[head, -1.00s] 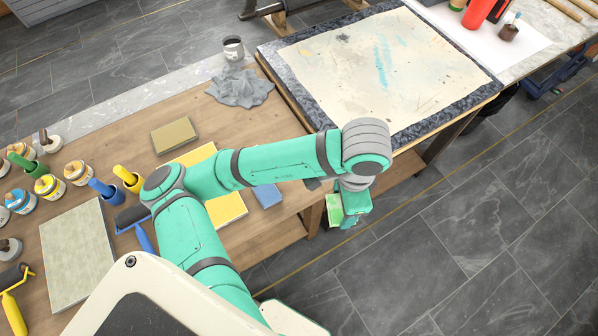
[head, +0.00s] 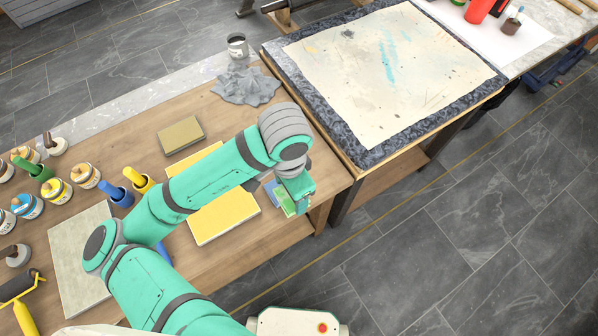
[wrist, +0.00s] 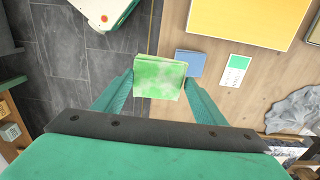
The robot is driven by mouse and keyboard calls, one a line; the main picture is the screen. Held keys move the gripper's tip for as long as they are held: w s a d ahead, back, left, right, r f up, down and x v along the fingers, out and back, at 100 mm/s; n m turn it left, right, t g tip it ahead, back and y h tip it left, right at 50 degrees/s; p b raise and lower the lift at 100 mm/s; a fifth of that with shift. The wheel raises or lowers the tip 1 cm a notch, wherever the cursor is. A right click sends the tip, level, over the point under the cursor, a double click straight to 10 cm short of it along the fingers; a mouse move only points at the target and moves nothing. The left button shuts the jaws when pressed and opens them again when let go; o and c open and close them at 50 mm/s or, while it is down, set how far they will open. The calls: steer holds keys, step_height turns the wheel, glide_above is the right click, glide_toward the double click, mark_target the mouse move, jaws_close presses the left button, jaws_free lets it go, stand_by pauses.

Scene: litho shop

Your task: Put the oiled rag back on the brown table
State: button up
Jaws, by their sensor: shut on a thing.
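My gripper (head: 294,200) is shut on a green, pale-mottled folded piece that I take as the oiled rag (head: 286,201). In the wrist view the rag (wrist: 159,77) sits between the two teal fingers of my gripper (wrist: 158,84), spread by its width. The rag is held in the air near the front right edge of the brown table (head: 328,172). In the wrist view it overlaps the line between the dark floor and the brown table (wrist: 212,100). Its height above the table is hard to tell.
A blue block (wrist: 190,64) and a white-green card (wrist: 237,70) lie close by on the table. Large yellow pad (head: 228,215), tan block (head: 181,135) and crumpled grey cloth (head: 246,87) lie farther in. The paint-marked sheet's table (head: 375,155) adjoins at right.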

steer(key=w+d+f, duration=0.1)
steer(key=w+f, duration=0.1)
steer(key=w, duration=0.2)
steer(key=w+d+f, duration=0.1)
steer(key=w+f, duration=0.2)
steer(key=w, duration=0.1)
steer(key=w+d+f, duration=0.2)
steer(key=w+f, duration=0.1)
steer(key=shift+w+f, duration=0.2)
steer(key=shift+w, duration=0.2)
steer(key=shift+w+d+f, duration=0.1)
steer(key=shift+w+f, duration=0.55)
steer(key=shift+f, duration=0.35)
step_height(320, 180, down, 2)
steer(key=shift+f, duration=0.3)
steer(key=shift+s+f, duration=0.1)
steer(key=shift+f, duration=0.05)
steer(key=o, duration=1)
steer(key=shift+o, duration=0.2)
